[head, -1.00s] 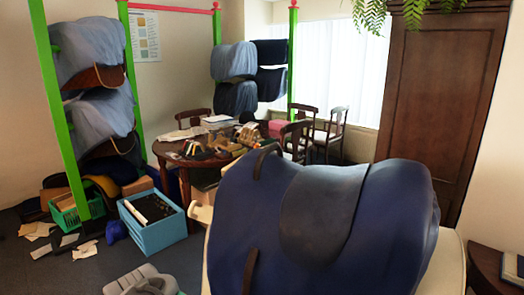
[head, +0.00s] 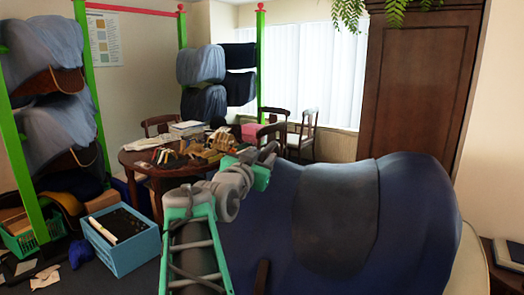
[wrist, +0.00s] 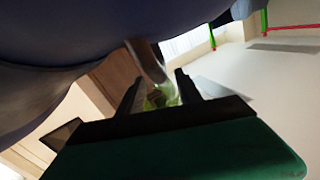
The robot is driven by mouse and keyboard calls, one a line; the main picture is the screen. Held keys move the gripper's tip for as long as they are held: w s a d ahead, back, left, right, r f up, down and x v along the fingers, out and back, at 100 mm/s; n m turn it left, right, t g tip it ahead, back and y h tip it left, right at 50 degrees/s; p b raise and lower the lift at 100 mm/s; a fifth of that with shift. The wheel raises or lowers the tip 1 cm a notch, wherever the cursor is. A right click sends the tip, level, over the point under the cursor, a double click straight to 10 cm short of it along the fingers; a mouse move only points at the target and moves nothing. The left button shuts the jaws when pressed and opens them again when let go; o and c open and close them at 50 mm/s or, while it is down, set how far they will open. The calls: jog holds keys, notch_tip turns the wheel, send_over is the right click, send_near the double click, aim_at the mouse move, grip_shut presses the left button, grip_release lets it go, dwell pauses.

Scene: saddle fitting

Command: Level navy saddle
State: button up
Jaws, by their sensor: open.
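The navy saddle (head: 410,215) fills the lower right of the head view, with a greyish patch (head: 335,220) over its top. Its upper edge looks roughly level there. My gripper (head: 270,152) is open beside that loop, at the saddle's upper left. In the wrist view the saddle's dark underside (wrist: 60,30) spans the top left, close to my open fingers (wrist: 158,92). I cannot tell whether the loop lies between the fingers.
A pale stand (head: 474,260) shows under the saddle at right. A round table (head: 135,160) with tools and papers stands behind, with chairs (head: 303,130) around it. A blue crate (head: 125,250) is on the floor at left. Green racks (head: 262,70) hold other saddles. A wardrobe (head: 415,90) stands behind.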

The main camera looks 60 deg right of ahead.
jog(key=d, duration=0.3)
jog(key=d+p, duration=0.1)
jog(key=shift+w+d, duration=0.35)
jog(key=shift+d, duration=0.05)
jog(key=shift+c, duration=0.3)
grip_shut()
dwell(0.7)
